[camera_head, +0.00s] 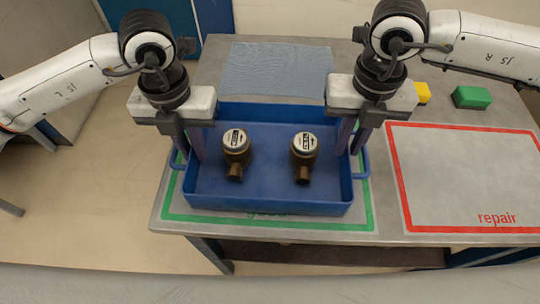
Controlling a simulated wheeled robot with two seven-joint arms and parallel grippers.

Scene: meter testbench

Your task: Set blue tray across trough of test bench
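The blue tray (270,207) is over the green-outlined zone of the grey table and covers most of its label. I cannot tell whether it rests there or is slightly raised. Two brass meters with white dials stand inside it, a left meter (236,150) and a right meter (304,153). My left gripper (189,150) points down at the tray's left side wall, by the left handle. My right gripper (353,143) points down at the right side wall, by the right handle. Whether the fingers are closed on the walls is unclear. No trough is recognisable.
A red-outlined repair zone (465,185) lies empty to the right. A green block (472,97) and a yellow block (422,93) sit behind it. A flat grey-blue cloth (276,70) lies behind the tray. The table's front edge is close to the tray.

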